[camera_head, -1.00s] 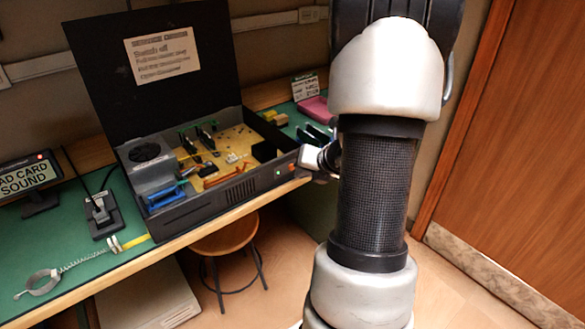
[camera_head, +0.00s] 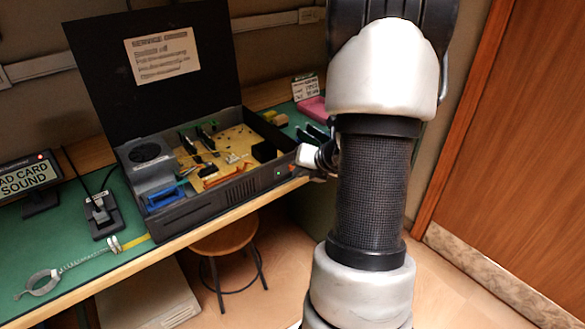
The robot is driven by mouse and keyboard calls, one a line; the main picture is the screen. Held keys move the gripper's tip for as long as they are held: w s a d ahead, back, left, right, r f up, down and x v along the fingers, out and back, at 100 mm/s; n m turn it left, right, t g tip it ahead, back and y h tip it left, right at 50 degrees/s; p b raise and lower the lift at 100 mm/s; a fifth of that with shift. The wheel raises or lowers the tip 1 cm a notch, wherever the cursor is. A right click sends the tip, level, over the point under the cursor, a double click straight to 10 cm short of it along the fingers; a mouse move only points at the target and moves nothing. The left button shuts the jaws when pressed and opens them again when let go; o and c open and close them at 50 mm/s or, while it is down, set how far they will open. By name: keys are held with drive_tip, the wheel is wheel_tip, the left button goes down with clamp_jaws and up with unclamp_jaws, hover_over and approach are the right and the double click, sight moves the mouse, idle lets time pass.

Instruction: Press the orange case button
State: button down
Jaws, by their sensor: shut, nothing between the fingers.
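The computer case (camera_head: 215,198) is dark grey and sits open on the green bench, its black lid raised at the back. A small coloured spot that looks like the case button (camera_head: 278,170) is at the right end of its front panel; it is too small to see whether it is pressed in. My gripper (camera_head: 306,157) shows only as a small white and dark part just right of the case's front right corner. My own arm hides most of it. It looks shut, and I see nothing held. Contact with the button cannot be made out.
The green bench (camera_head: 70,228) carries a lettered display (camera_head: 28,178), a small black device (camera_head: 102,213) and a coiled wrist strap (camera_head: 40,284) left of the case. A pink object (camera_head: 313,108) lies behind right. A round stool (camera_head: 225,237) stands below; a wooden door (camera_head: 510,130) is at right.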

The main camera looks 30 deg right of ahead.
drive_tip(key=shift+w, duration=0.5)
idle(0.6)
drive_tip(key=shift+s, duration=0.85)
drive_tip(key=shift+s+d, duration=0.15)
drive_tip(key=shift+s, duration=1.15)
drive_tip(key=shift+s+d, duration=0.1)
drive_tip(key=shift+s, duration=1.15)
